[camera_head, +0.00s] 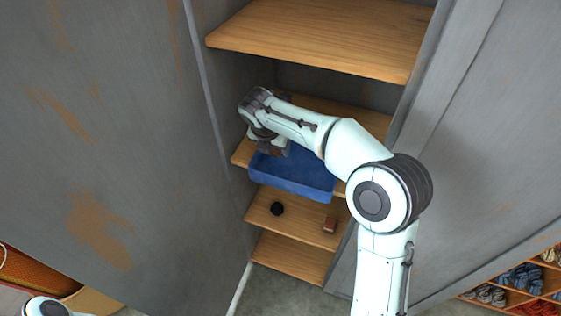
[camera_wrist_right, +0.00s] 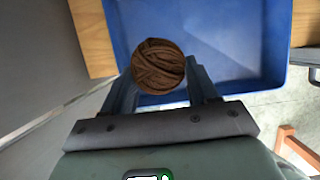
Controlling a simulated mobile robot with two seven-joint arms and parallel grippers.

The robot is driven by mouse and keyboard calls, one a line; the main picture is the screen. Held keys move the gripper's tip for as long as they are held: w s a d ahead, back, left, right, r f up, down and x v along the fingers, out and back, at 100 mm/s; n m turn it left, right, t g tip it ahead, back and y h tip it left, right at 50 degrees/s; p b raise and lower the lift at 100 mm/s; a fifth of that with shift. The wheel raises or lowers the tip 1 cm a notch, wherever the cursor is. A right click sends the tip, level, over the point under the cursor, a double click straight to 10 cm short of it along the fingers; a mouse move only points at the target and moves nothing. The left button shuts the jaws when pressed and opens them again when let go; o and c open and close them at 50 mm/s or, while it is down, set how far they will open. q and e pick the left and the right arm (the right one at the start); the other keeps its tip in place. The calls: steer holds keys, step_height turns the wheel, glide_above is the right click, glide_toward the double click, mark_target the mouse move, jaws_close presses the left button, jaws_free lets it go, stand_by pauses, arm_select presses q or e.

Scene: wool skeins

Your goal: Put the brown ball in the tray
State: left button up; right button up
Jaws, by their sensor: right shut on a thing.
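The brown ball (camera_wrist_right: 159,66) is a wound wool ball between the fingers of my right gripper (camera_wrist_right: 160,82) in the right wrist view. My right gripper is shut on it. The blue tray (camera_wrist_right: 252,40) lies behind the ball in that view. In the head view the tray (camera_head: 292,183) sits on a wooden shelf in the cabinet, and my right gripper (camera_head: 272,147) is at its back left part. The ball is mostly hidden there by the gripper. I cannot tell the exact gap between ball and tray floor. My left gripper is not in view.
A shelf board (camera_head: 320,38) is above the tray. Grey cabinet walls (camera_head: 130,130) close in on both sides. Skeins (camera_head: 522,277) fill a rack at lower right.

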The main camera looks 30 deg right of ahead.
mark_target(275, 154)
steer(key=f, duration=0.3)
steer(key=shift+s+f, duration=0.25)
steer(key=shift+s, duration=0.15)
steer(key=f+b, duration=0.1)
steer(key=f, duration=0.3)
steer(key=shift+w, duration=0.2)
steer(key=shift+f, duration=0.15)
steer(key=shift+s, duration=0.1)
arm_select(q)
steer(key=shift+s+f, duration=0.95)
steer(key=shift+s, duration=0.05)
arm_select(e)
steer(key=shift+f, duration=0.15)
steer(key=o, duration=1)
steer(key=shift+o, duration=0.2)
